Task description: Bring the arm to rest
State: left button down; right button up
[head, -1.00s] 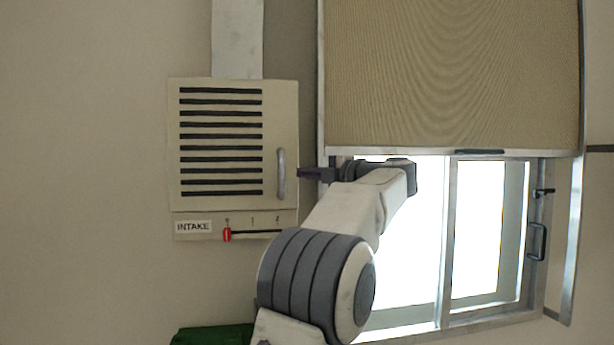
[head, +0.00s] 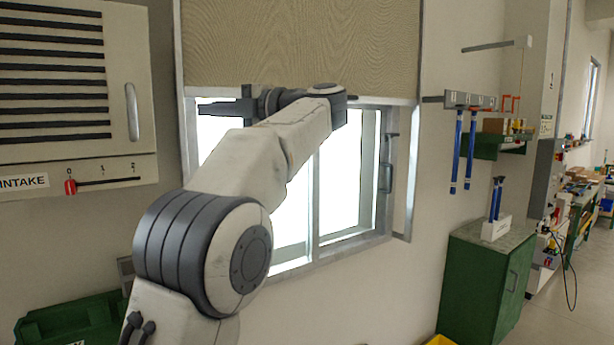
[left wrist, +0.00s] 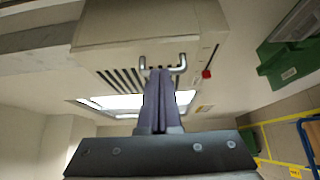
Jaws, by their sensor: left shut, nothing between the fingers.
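My left arm rises in front of the window in the head view. Its gripper (head: 222,107) points left, shut and empty, in front of the window's left side. In the left wrist view the two fingers (left wrist: 159,74) are together and point toward the handle (left wrist: 164,68) of the louvred intake box. In the head view a gap shows between the fingers and that handle (head: 132,112). The intake box (head: 75,152) has a red slider knob (head: 70,187) at the 0 mark. My right gripper is not in view.
A blind (head: 300,45) covers the upper window (head: 290,215). Blue tools hang from a wall rack (head: 470,99) at right, above a green cabinet (head: 478,285). A green case (head: 72,325) lies at lower left. Floor at far right is partly clear.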

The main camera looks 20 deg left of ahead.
pick_arm(q)
jog(key=w+d+m+t+h+b, duration=0.1)
jog(key=w+d+m+t+h, duration=0.45)
jog(key=d+m+t, duration=0.4)
jog(key=w+d+m+t+h+b, duration=0.1)
jog(key=w+d+m+t+h, duration=0.4)
jog(key=d+m+t, duration=0.5)
jog(key=s+d+f+m+g+h+b, duration=0.1)
jog(key=s+d+f+m+g+h, duration=0.15)
jog(key=d+f+m+h, duration=0.55)
jog(key=s+d+f+m+g+h, duration=0.25)
jog(key=d+f+m+h, duration=0.25)
jog(key=d+f, duration=0.5)
jog(key=s+d+f+m+g+h+b, duration=0.1)
jog(key=s+d+f+m+g, duration=0.2)
jog(key=s+f, duration=0.6)
jog(key=s+d+f+m+g, duration=0.1)
jog(key=s+f+m+g, duration=0.2)
jog(key=s+f+g, duration=0.5)
jog(key=s+a+f+m+g+y, duration=0.2)
jog(key=s+a+f, duration=0.4)
jog(key=s+f, duration=0.2)
jog(key=s+a+f+m+g+y, duration=0.2)
jog(key=s+a+f+g+y, duration=0.1)
jog(key=s+a+f, duration=0.3)
jog(key=s+f+b, duration=0.1)
jog(key=s+f, duration=0.1)
jog(key=s, duration=0.2)
jog(key=shift+f, duration=0.4)
